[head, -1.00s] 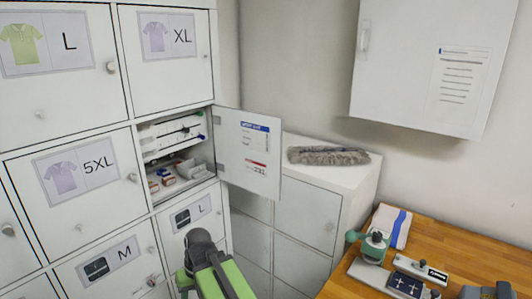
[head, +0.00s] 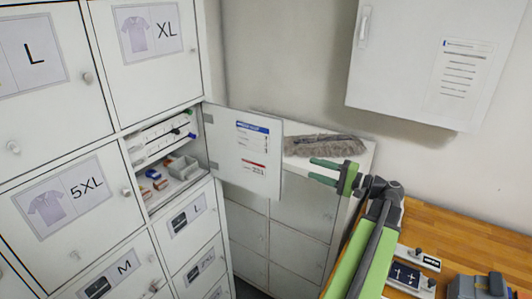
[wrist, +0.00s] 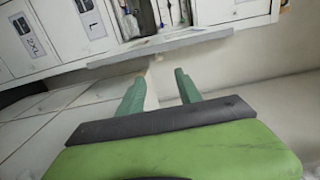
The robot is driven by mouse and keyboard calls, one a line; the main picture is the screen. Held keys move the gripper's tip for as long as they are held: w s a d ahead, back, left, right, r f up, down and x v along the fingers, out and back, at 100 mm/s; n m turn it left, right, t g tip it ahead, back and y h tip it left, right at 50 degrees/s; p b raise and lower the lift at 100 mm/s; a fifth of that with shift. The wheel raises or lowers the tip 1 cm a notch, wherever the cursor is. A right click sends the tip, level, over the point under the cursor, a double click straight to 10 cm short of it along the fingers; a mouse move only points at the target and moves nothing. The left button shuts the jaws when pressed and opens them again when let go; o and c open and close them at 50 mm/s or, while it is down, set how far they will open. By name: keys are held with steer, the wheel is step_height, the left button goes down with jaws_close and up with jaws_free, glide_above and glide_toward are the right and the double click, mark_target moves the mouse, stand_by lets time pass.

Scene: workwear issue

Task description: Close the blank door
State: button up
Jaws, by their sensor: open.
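The blank door (head: 244,152) stands wide open, swung out from its compartment on its left-hand hinges. Its inner face, with blue and red printed labels, faces the head camera. My gripper (head: 318,171) is open and empty, to the right of the door with its fingers pointing left. In the wrist view the door (wrist: 160,47) appears nearly edge-on beyond my open fingers (wrist: 160,82), with a small pale knob on its near side. No contact between fingers and door is visible. The open compartment (head: 172,180) holds small boxes, a grey tray and a shelf with white items.
Closed locker doors marked XL (head: 150,42), 5XL (head: 70,200) and others surround the opening. A low white cabinet (head: 298,225) with a grey duster (head: 325,146) on top stands behind the door. A wooden bench (head: 440,235) with tools is at right, below a wall cabinet (head: 430,65).

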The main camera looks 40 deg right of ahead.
mark_target(270, 156)
steer(key=x, duration=1.7)
steer(key=shift+w+a+f, duration=0.1)
steer(key=shift+w+a, duration=0.2)
steer(key=shift+w, duration=0.05)
jaws_close()
stand_by(0.4)
